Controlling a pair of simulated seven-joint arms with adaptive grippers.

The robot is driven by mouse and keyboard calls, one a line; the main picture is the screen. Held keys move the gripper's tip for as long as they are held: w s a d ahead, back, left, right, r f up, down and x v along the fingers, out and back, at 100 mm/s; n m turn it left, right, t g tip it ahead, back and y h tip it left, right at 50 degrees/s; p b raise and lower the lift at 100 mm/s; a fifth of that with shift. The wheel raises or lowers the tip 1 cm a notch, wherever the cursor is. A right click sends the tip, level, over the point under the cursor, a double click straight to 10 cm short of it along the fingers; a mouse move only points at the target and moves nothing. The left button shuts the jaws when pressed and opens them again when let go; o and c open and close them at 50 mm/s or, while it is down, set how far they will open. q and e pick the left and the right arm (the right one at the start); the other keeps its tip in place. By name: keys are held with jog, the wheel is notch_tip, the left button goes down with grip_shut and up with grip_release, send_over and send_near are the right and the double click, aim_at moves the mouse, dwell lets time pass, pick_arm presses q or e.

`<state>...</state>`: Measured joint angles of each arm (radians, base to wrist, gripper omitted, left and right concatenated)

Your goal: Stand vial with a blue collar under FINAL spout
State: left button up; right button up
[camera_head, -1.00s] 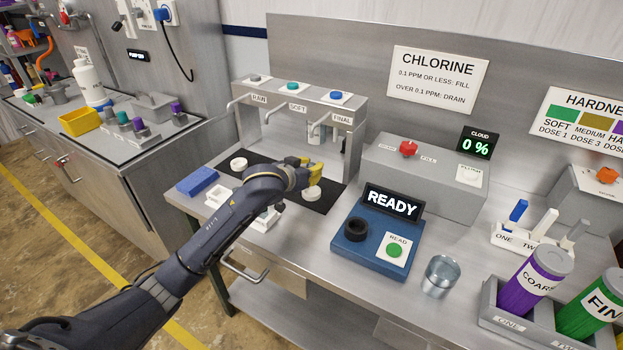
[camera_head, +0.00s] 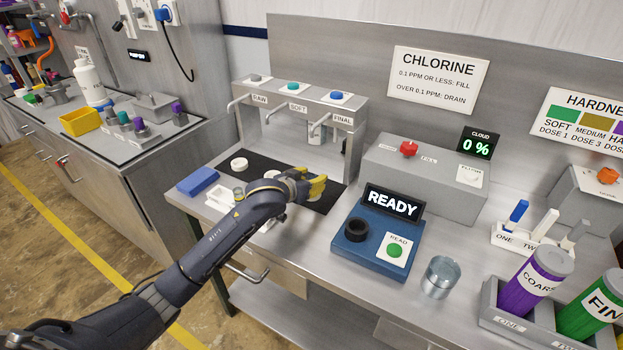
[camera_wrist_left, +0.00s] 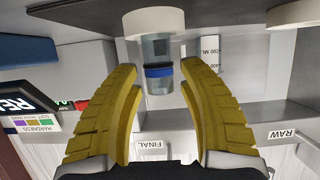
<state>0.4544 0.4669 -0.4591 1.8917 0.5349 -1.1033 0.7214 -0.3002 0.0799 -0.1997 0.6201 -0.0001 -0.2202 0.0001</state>
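The vial with the blue collar (camera_wrist_left: 159,72) shows in the left wrist view, which looks inverted. Its base appears to rest on a white disc (camera_wrist_left: 153,21). The yellow fingers of my left gripper (camera_wrist_left: 160,68) are open on either side of it, with gaps visible. In the head view my left gripper (camera_head: 318,188) is low over the dark mat, in front of the FINAL spout (camera_head: 317,125), and hides the vial. Whether the vial is exactly below the spout cannot be told. My right gripper is not in view.
The spout rack (camera_head: 298,97) stands behind. A white disc (camera_head: 239,164) lies on the mat's left, near a blue block (camera_head: 197,181) and a white tray (camera_head: 218,198). The READY meter (camera_head: 371,246) stands close on the right, with a glass beaker (camera_head: 441,277) beyond it.

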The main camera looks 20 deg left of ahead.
pick_arm(q)
jog(key=shift+o, duration=0.3)
jog(key=shift+r, duration=0.15)
jog(key=v, duration=1.2)
jog(key=shift+c, duration=0.2)
dwell(1.4)
